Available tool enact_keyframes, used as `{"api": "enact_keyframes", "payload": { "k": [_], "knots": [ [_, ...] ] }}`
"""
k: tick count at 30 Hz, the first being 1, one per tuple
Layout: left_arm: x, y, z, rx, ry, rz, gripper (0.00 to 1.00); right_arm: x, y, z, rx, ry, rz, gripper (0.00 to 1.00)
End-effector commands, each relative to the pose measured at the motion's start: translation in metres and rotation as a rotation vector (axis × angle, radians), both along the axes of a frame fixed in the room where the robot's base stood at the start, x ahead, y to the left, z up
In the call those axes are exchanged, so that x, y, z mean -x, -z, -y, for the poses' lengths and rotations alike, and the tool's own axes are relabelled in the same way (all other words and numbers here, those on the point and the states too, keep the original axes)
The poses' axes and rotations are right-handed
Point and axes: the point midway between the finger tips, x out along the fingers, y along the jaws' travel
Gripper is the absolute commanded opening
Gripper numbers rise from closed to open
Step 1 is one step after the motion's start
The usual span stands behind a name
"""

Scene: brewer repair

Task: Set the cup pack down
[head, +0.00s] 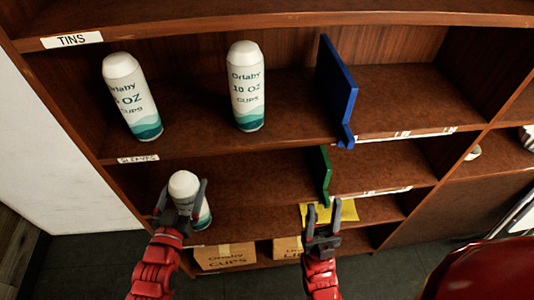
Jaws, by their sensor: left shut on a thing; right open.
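My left gripper (180,200) is shut on a white cup pack (186,184) with a teal base, in front of the lower shelf at the left. The fingers hide part of its label. I cannot tell whether its base touches the shelf. Two more cup packs stand on the shelf above, one at the left (131,95) and one in the middle (245,86); their labels read Orlaby and cups. My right gripper (322,215) is open and empty, in front of the lower shelves right of the held pack.
A blue divider (336,90) stands on the upper shelf and a green divider (324,173) on the one below. Cardboard boxes (225,256) sit at the bottom. A yellow sheet (345,212) lies behind my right gripper. The shelf right of the blue divider (410,95) is clear.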

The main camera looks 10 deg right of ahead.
Motion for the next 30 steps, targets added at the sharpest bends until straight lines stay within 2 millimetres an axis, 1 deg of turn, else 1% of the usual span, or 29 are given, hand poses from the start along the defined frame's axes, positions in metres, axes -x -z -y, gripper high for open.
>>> {"api": "enact_keyframes", "payload": {
  "k": [5,8,15,20,24,26,27,30],
  "knots": [
    [0.0,0.0,0.0,0.001,0.001,0.003,0.0,0.0,0.002,0.0,0.0,0.0,0.0,0.5],
    [-0.009,0.005,-0.003,0.002,0.0,0.006,0.0,0.0,0.014,0.0,0.0,0.0,0.0,0.5],
    [-0.051,0.013,-0.018,-0.001,0.0,0.011,0.0,0.0,0.065,0.0,0.0,0.0,0.0,0.5],
    [-0.075,0.017,-0.026,0.0,0.0,0.01,0.0,0.0,0.102,0.0,0.0,0.0,0.0,0.5],
    [-0.101,0.016,-0.035,-0.001,0.001,0.008,0.0,0.0,0.12,0.0,0.0,0.0,0.0,0.5],
    [-0.115,0.008,-0.038,0.0,0.004,0.0,0.0,0.0,0.106,0.0,0.0,0.0,-0.001,0.5],
    [-0.123,0.008,-0.041,-0.001,0.002,0.0,0.0,0.0,0.103,0.0,0.0,0.0,0.0,0.5],
    [-0.138,0.013,-0.047,0.0,0.003,-0.003,0.0,0.0,0.101,0.0,0.0,0.0,0.0,0.5]
  ]
}}
